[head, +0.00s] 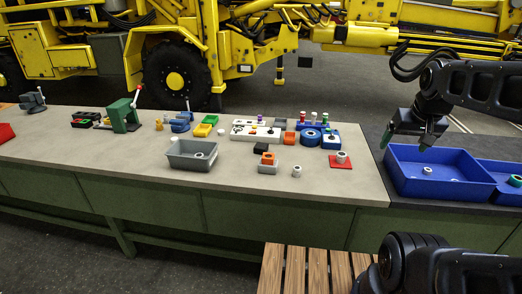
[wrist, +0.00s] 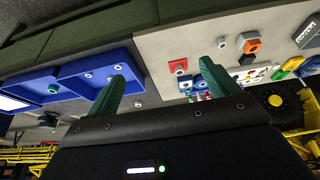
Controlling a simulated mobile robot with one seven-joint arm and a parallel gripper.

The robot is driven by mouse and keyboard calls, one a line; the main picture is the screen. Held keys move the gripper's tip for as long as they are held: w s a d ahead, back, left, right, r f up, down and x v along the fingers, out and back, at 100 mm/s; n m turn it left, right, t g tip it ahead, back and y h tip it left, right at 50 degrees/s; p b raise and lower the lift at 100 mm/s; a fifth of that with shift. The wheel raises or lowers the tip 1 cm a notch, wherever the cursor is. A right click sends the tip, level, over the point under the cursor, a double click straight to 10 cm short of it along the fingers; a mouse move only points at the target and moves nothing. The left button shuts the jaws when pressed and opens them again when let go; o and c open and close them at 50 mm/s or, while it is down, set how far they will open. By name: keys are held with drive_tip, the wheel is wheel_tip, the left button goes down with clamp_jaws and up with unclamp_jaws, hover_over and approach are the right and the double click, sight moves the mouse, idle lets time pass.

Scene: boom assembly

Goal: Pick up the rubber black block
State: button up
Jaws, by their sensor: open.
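A small black block (head: 260,148) lies on the light workbench, just behind a small grey tray with an orange piece. It appears to show in the wrist view as a small dark block (wrist: 246,60), right of the gripper, beside the orange piece. My gripper (head: 406,140) is at the right in the head view, raised by the blue bin and well to the right of the block. Its two green fingers stand wide apart and empty in the wrist view (wrist: 164,72). The block's material cannot be told.
A large blue bin (head: 397,184) stands on the dark surface at right, with a second blue bin (head: 483,168) beside it. The orange piece (head: 268,158) sits in the small grey tray (head: 276,170). A larger grey bin (head: 178,160) stands left. Several coloured parts crowd the bench's back.

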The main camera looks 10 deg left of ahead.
drive_tip(key=w+a+r+n+g, duration=0.15)
drive_tip(key=w+a, duration=0.25)
drive_tip(key=w, duration=0.5)
drive_tip(key=w+a+r+n, duration=0.2)
drive_tip(key=w+a+n, duration=0.15)
drive_tip(key=w, duration=0.45)
drive_tip(key=w+a+r+n, duration=0.1)
drive_tip(key=w+a, duration=0.3)
drive_tip(key=w, duration=0.5)
drive_tip(key=n+g, duration=0.3)
drive_tip(key=n, duration=0.7)
hover_over(261, 145)
wheel_tip(261, 145, down, 30)
drive_tip(key=shift+w+f, duration=0.15)
drive_tip(key=shift+f, duration=0.4)
drive_tip(key=f, duration=1)
drive_tip(key=shift+s+f, duration=0.1)
drive_tip(key=shift+s, duration=0.1)
drive_tip(key=c, duration=1.2)
